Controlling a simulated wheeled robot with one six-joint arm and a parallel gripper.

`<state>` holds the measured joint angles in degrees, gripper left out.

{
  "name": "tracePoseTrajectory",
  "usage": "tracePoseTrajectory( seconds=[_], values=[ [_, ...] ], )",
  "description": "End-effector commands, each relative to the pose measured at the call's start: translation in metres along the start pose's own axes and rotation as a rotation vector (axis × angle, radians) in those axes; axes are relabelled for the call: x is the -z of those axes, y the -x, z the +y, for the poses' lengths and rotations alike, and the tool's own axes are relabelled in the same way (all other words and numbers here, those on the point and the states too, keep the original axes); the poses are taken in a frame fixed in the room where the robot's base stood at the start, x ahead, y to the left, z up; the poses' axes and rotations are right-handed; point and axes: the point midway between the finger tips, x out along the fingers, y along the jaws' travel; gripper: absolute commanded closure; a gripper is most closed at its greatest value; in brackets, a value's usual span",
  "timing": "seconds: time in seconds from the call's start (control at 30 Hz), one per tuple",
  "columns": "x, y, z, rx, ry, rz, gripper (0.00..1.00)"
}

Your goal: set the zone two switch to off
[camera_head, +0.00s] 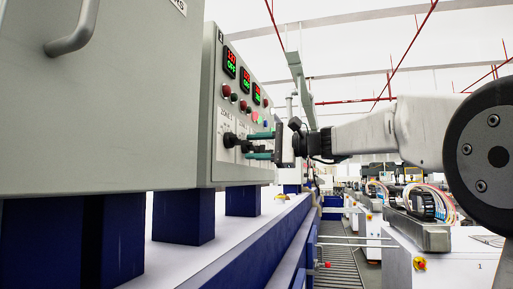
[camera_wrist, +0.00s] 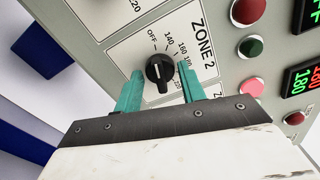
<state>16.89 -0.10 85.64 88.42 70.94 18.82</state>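The zone two switch (camera_wrist: 159,70) is a black round knob on a pale grey panel beside the printed label ZONE 2 (camera_wrist: 205,44). Its dial is marked OFF, 140, 160 and higher numbers. A small white mark shows on the knob, but I cannot tell surely which label it points to. My gripper (camera_wrist: 159,68) has two teal fingers, one on each side of the knob, with a visible gap to each. In the head view my gripper (camera_head: 250,146) reaches the panel from the right, and black knobs (camera_head: 230,140) show at its fingertips.
Red and green buttons (camera_wrist: 251,47) and lit displays (camera_wrist: 299,84) sit to the right of the dial in the wrist view. The control cabinet (camera_head: 208,110) stands on blue supports above a white ledge (camera_head: 215,240). Other machines (camera_head: 430,235) stand at the right.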

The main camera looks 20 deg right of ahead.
Motion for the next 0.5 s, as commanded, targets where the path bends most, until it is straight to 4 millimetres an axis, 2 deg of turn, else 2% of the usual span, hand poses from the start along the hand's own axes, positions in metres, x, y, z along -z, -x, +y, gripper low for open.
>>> tracePoseTrajectory(
  seconds=[0.33, 0.5],
  values=[
    [0.0, 0.001, 0.0, 0.0, -0.001, 0.0, 0.46],
    [0.0, 0.021, -0.001, 0.002, 0.0, 0.003, 0.46]
  ],
)
